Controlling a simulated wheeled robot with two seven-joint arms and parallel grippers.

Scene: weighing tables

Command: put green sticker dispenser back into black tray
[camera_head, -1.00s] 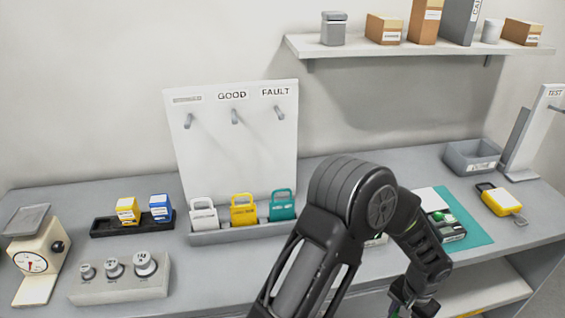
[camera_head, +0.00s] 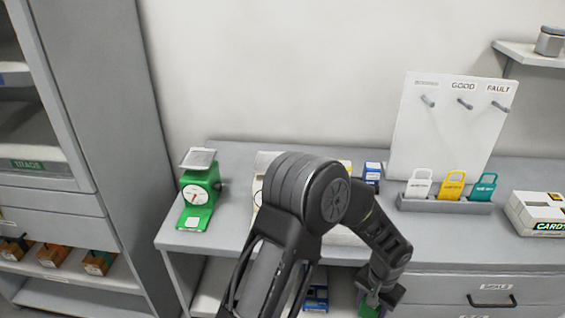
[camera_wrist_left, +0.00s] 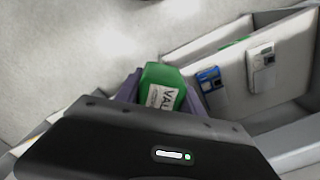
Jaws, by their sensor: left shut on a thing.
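My left gripper (camera_head: 374,292) hangs low in front of the table edge in the head view. It is shut on the green sticker dispenser (camera_head: 368,309), mostly hidden there. In the left wrist view the dispenser (camera_wrist_left: 161,88) is a green block with a white label, held between the fingers. The black tray (camera_head: 373,187) lies on the table behind my arm, mostly hidden. My right gripper is not in view.
A green scale (camera_head: 198,190) stands at the table's left end. A grey tag rack (camera_head: 445,206) stands right of the tray, with a white box (camera_head: 538,213) further right. A grey cabinet (camera_head: 75,130) is at left. A blue item (camera_head: 316,295) lies on the lower shelf.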

